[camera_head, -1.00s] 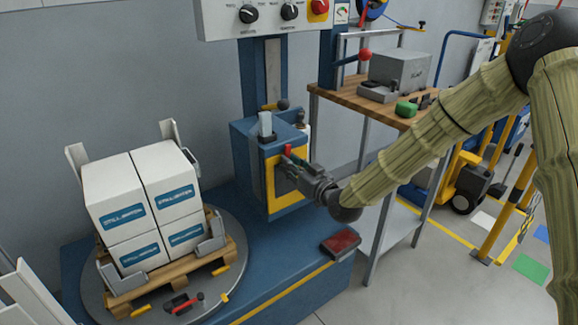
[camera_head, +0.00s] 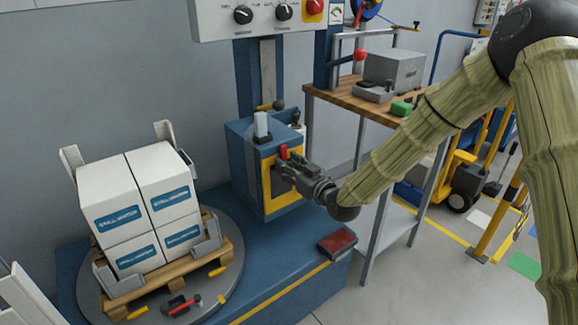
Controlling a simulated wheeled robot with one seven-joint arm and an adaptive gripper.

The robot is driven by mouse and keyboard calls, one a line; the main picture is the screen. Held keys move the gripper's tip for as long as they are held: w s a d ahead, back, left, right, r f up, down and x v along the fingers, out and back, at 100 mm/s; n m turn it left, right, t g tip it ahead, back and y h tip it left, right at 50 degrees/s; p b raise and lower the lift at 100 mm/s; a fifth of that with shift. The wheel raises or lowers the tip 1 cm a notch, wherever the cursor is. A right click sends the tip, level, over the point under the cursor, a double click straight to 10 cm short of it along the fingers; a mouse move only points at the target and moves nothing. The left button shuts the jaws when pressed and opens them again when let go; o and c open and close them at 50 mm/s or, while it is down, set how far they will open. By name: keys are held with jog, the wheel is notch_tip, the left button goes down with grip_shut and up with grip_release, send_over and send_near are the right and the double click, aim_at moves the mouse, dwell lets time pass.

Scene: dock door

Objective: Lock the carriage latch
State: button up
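The blue carriage (camera_head: 240,165) stands on the mast above the blue base, with a yellow-framed panel (camera_head: 282,203) on its front. A small red handle (camera_head: 284,152) sticks up at the top of that panel; it may be the latch. A lever with a black ball knob (camera_head: 278,105) is on the carriage top, behind a white roll. My gripper (camera_head: 281,172) is at the panel front, just below the red handle. Its fingers hide part of the panel. I cannot tell whether they touch the handle or are closed.
White boxes (camera_head: 136,207) stand on a wooden pallet on the round turntable (camera_head: 229,262) at left. A dark red pad (camera_head: 337,242) lies on the blue base. A wooden workbench (camera_head: 345,95) stands right of the carriage, close to my arm.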

jog(key=shift+s, duration=0.1)
jog(key=v, duration=1.1)
jog(key=shift+s+d, duration=0.25)
jog(key=shift+s, duration=0.05)
jog(key=shift+f, duration=0.1)
